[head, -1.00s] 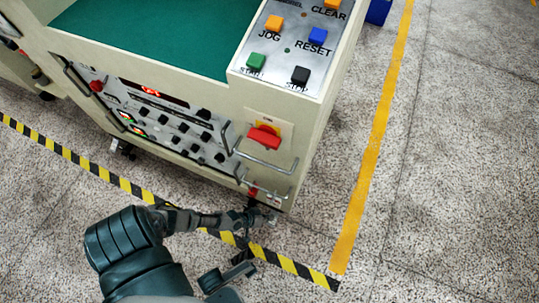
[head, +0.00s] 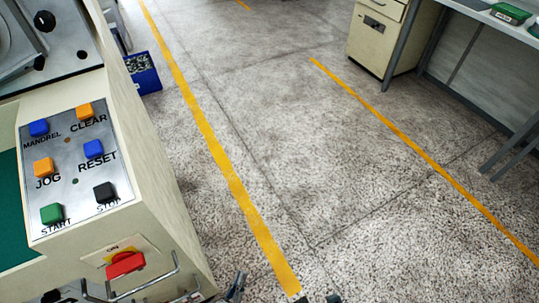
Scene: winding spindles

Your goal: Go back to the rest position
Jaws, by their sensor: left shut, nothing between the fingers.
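My left gripper (head: 235,288) shows only in part at the bottom edge of the head view, just right of the machine's lower front corner. It is dark, shut and holds nothing. Its arm is below the picture. I cannot tell whether it touches the machine. Small dark tips also show at the bottom edge to its right; I cannot tell which part of me they are. My right gripper is not identifiable in view.
The cream machine (head: 158,195) fills the left side, with its button panel (head: 75,170), red switch (head: 125,264) and metal handle. A blue bin (head: 145,75) stands behind it. Yellow lines (head: 228,170) mark open speckled floor. A cabinet (head: 378,40) and workbench (head: 460,12) stand at upper right.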

